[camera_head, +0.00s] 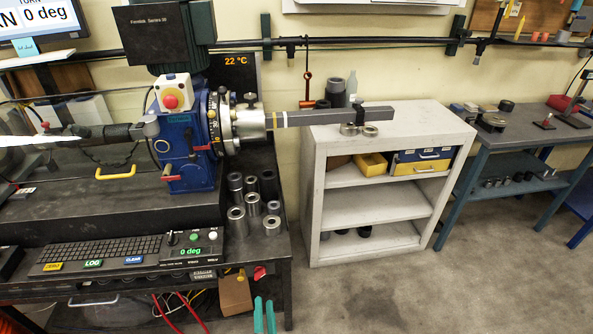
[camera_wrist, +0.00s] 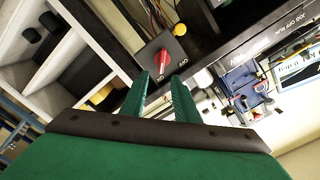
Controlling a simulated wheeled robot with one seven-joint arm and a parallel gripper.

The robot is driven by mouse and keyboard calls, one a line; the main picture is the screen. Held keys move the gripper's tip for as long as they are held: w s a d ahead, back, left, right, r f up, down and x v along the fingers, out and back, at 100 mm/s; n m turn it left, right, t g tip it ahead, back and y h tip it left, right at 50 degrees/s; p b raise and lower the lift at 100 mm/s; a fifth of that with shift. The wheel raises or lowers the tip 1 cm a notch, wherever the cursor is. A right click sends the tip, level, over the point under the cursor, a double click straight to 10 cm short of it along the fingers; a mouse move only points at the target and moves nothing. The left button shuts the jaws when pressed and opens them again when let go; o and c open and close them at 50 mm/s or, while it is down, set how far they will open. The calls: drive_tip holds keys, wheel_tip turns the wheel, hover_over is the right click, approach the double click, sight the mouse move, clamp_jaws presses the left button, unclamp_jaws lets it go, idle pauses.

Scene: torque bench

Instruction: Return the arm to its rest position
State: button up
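My gripper (camera_head: 264,303) shows at the bottom of the head view as two green fingertips pointing up, just in front of the bench's front edge. In the wrist view my gripper (camera_wrist: 164,77) has its two green fingers apart with a gap between them, and nothing is held. A red rotary switch (camera_wrist: 162,63) on a dark plate lies beyond the fingertips, apparently not gripped. The red knob (camera_head: 259,272) also shows in the head view on the bench's front, above the fingertips. Most of my arm is out of view.
The dark bench (camera_head: 150,213) carries a blue torque machine (camera_head: 184,150) with a long grey bar (camera_head: 340,116) reaching right. Several metal sockets (camera_head: 237,222) stand beside it. A pale shelf (camera_head: 318,200) and a teal-legged table (camera_head: 497,140) stand right. The floor (camera_head: 420,290) at lower right is clear.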

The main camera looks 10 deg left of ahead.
drive_tip(key=s+d+r+n+h, duration=0.1)
drive_tip(key=s+d, duration=0.3)
drive_tip(key=s, duration=0.3)
drive_tip(key=s+d+r+n+g+h, duration=0.1)
drive_tip(key=s+d, duration=0.2)
drive_tip(key=s, duration=0.3)
drive_tip(key=s+d+r+n+h, duration=0.1)
drive_tip(key=s+d, duration=0.3)
drive_tip(key=s, duration=0.3)
drive_tip(key=s+d+r+n+g+h, duration=0.1)
drive_tip(key=s+d+r, duration=0.4)
drive_tip(key=s+r, duration=0.8)
drive_tip(key=shift+s+d+r+n+h, duration=0.35)
drive_tip(key=shift+s+n+h, duration=0.15)
drive_tip(key=shift+s+n, duration=0.5)
drive_tip(key=shift+w, duration=0.2)
drive_tip(key=shift+s, duration=0.1)
